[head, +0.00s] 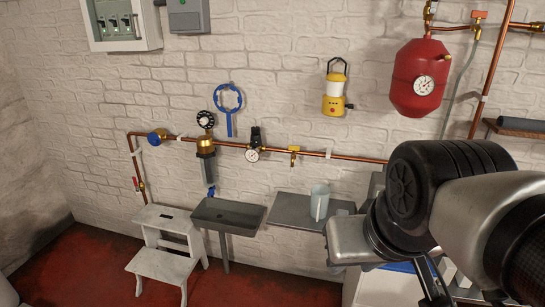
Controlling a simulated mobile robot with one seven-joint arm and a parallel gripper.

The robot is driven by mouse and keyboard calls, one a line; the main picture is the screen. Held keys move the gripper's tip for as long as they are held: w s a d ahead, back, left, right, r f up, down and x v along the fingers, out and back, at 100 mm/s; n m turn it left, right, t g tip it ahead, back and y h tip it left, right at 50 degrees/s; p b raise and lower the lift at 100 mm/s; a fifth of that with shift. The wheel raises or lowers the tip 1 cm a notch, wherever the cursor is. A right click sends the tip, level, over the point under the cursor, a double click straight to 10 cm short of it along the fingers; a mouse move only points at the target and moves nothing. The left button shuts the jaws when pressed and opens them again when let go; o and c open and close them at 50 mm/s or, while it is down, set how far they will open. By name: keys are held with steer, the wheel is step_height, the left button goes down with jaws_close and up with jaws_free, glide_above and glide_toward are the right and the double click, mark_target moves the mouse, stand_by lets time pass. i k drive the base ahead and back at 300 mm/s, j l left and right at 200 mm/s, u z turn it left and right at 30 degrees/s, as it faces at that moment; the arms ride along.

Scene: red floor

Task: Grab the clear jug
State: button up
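The clear jug (319,202) is a pale, bluish, see-through vessel with a handle on its right side. It stands upright on a flat grey shelf (287,211) against the wall, right of centre. My arm comes in from the right edge, and its silver and black parts lie just right of the jug. Part of my gripper (434,284) shows as thin dark pieces at the bottom edge, below and right of the jug and apart from it. Its fingertips are not clearly visible, so its opening cannot be told.
A grey sink (228,214) is left of the shelf, and a white step stool (166,250) stands on the red floor. Copper pipes (315,154) with valves and gauges run along the wall. A yellow lantern (336,88) and red tank (418,78) hang above.

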mark_target(320, 193)
steer(key=i+j+z, duration=0.1)
steer(key=z, duration=1.2)
steer(key=i+j+z, duration=0.1)
steer(key=j+z, duration=0.15)
steer(key=i+j+z, duration=0.1)
steer(key=j+z, duration=0.15)
steer(key=j, duration=0.2)
steer(key=j+z, duration=0.25)
steer(key=j, duration=0.15)
steer(key=i+j+z, duration=0.1)
steer(key=j, duration=1.45)
steer(key=i+z, duration=0.05)
